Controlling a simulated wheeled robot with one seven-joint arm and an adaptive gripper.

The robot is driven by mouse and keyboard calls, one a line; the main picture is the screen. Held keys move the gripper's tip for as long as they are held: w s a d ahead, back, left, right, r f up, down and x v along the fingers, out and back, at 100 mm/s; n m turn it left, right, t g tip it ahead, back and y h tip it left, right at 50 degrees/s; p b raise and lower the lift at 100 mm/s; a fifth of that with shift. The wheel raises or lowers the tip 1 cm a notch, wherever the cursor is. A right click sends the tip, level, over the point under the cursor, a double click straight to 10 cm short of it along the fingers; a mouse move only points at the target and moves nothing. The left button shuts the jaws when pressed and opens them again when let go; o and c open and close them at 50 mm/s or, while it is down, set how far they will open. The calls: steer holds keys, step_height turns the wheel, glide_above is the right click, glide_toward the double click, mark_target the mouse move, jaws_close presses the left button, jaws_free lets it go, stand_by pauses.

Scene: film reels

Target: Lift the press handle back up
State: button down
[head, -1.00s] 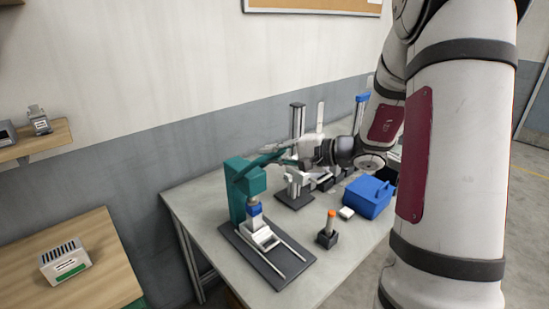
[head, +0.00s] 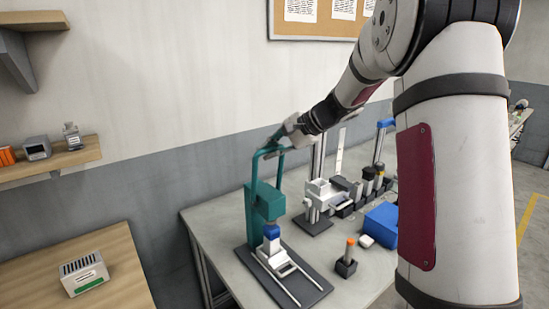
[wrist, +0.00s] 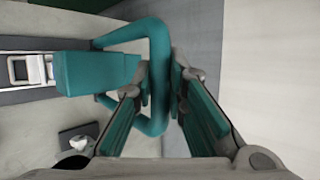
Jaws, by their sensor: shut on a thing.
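The teal press (head: 263,208) stands on its dark base at the near left of the grey table in the head view. Its teal handle (head: 271,152) is a loop that rises above the press head. My gripper (head: 284,140) is at the top of this loop. In the wrist view my gripper (wrist: 164,82) has its two fingers on either side of the handle's crossbar (wrist: 160,55), shut on it. The press head (wrist: 95,73) shows to the left there. Below the press head, a blue-topped white piece (head: 271,240) sits over the base.
A second machine (head: 325,190) with a metal column stands behind the press. A blue box (head: 382,224), a white block (head: 367,241) and an orange-topped tool in a black holder (head: 347,258) are to the right. A wooden table (head: 75,265) is at the left.

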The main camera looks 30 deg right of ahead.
steer(key=shift+w+a+r, duration=0.1)
steer(key=shift+w, duration=0.35)
steer(key=c, duration=1.6)
jaws_free()
steer(key=shift+w, duration=0.1)
steer(key=v, duration=1.2)
